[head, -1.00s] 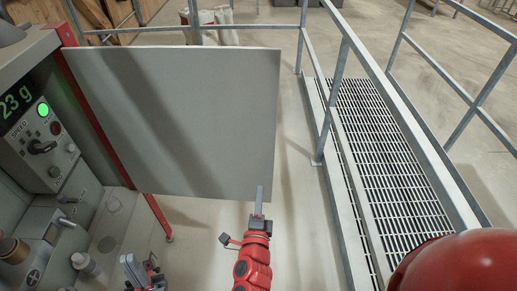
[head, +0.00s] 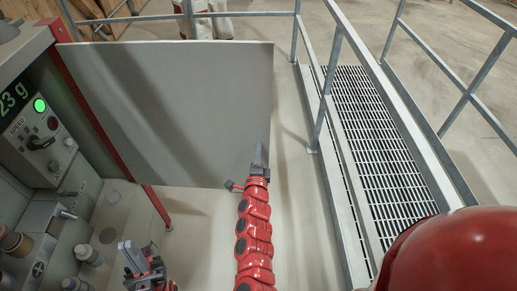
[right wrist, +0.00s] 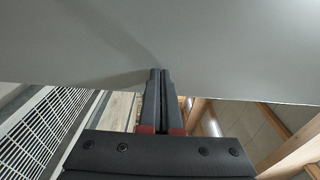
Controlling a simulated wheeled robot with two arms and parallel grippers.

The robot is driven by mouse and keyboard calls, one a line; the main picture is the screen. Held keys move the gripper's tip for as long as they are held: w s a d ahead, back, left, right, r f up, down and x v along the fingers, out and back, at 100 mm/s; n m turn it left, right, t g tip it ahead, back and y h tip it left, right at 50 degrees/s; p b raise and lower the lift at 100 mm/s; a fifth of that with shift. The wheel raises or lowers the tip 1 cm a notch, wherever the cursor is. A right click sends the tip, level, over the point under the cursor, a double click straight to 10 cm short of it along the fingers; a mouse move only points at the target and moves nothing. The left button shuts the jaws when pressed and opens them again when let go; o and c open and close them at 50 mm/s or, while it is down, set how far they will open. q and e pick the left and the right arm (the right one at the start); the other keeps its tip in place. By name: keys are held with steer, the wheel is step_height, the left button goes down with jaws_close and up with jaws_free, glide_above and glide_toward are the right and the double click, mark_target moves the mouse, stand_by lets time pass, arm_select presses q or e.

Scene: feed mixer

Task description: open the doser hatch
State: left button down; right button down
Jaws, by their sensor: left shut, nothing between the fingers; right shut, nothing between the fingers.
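The doser hatch (head: 170,110) is a large flat grey panel hinged on the red post (head: 105,115) at the left. It stands swung out from the machine. My right gripper (head: 260,152) is shut and empty, at the lower right edge of the panel. In the right wrist view its fingers (right wrist: 160,75) overlap the edge of the grey panel (right wrist: 220,50); I cannot tell if they touch it. My left gripper (head: 127,252) is shut and empty, low in front of the machine, apart from the hatch.
The control box (head: 38,138) with a green lamp and knobs is on the machine at the left. Bottles (head: 88,254) stand on its ledge. A metal railing (head: 375,70) and a grated walkway (head: 365,150) run along the right. Bare floor lies between.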

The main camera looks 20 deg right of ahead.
steer(key=shift+w, duration=0.1)
steer(key=w+d+n+y+b, duration=0.2)
steer(key=w+y+b, duration=0.1)
steer(key=w+b, duration=0.5)
steer(key=w+d+n+t+y+b, duration=0.1)
steer(key=w+d+n+y+b, duration=0.1)
steer(key=w+b, duration=0.7)
steer(key=shift+w+d+y, duration=0.65)
steer(key=shift+w+y, duration=0.05)
steer(key=shift+w, duration=0.25)
steer(key=shift+s, duration=0.1)
steer(key=s, duration=1.3)
steer(key=shift+s+d, duration=0.2)
steer(key=shift+s, duration=0.1)
steer(key=shift+s+d, duration=0.1)
steer(key=shift+s, duration=0.1)
